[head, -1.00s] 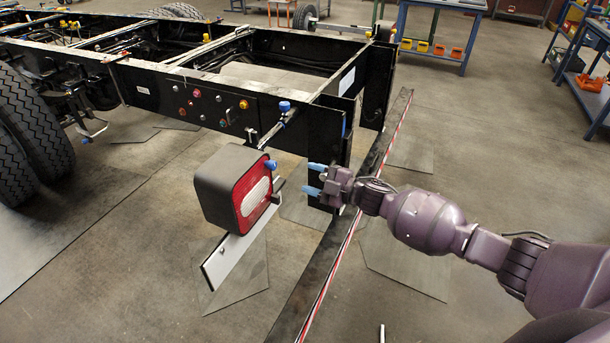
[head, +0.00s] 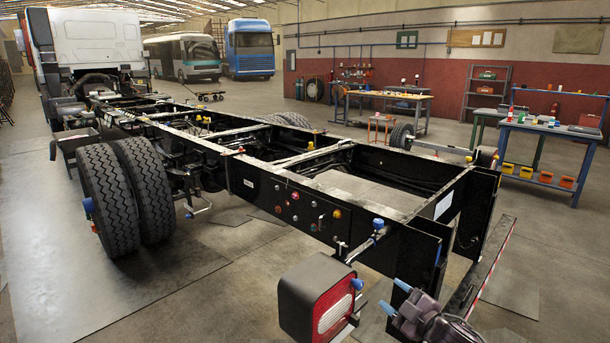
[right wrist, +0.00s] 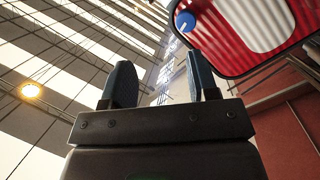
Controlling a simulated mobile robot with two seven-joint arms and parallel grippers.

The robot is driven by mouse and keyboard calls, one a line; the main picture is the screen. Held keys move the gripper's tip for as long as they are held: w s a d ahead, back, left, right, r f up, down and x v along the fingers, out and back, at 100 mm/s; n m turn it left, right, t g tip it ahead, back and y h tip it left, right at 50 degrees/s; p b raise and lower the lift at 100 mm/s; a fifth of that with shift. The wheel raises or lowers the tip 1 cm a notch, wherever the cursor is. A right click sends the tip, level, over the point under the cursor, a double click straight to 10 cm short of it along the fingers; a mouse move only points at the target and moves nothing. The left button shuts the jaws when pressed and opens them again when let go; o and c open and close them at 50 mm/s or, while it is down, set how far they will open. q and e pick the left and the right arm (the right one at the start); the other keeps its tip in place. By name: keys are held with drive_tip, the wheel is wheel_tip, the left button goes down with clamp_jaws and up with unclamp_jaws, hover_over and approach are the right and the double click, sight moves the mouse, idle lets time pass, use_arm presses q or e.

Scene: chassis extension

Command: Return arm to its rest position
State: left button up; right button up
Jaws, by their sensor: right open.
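My right gripper (head: 396,297) shows at the bottom right of the head view, with two blue fingertips apart and nothing between them. It is just right of the red and black tail light (head: 320,299), apart from it, at the rear end of the black truck chassis (head: 262,195). In the right wrist view the two dark fingers (right wrist: 162,88) are open and empty. The tail light's red and white face (right wrist: 250,30), with a blue knob on it, fills the upper right there. Most of my right arm is below the head picture. My left gripper is not in view.
A red and white striped bar (head: 490,262) crosses the chassis end close to my right gripper. A blue workbench (head: 545,127) with coloured bins stands at the right. Large wheels (head: 110,198) are at the left. Open floor lies right of the chassis.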

drive_tip(key=s+d+f+m+g+h, duration=0.1)
drive_tip(key=s+f+m, duration=0.4)
drive_tip(key=s, duration=0.6)
drive_tip(key=s+d+f+m+g+h, duration=0.1)
drive_tip(key=s+d+f+m+h, duration=0.2)
drive_tip(key=s, duration=0.9)
drive_tip(key=s+d+f+m+g+h, duration=0.2)
drive_tip(key=s+f+m+h, duration=0.3)
drive_tip(key=s+f, duration=0.4)
drive_tip(key=shift+s+d+f+m, duration=0.2)
drive_tip(key=shift+s+m, duration=0.7)
drive_tip(key=shift+s, duration=0.35)
drive_tip(key=shift+c, duration=1)
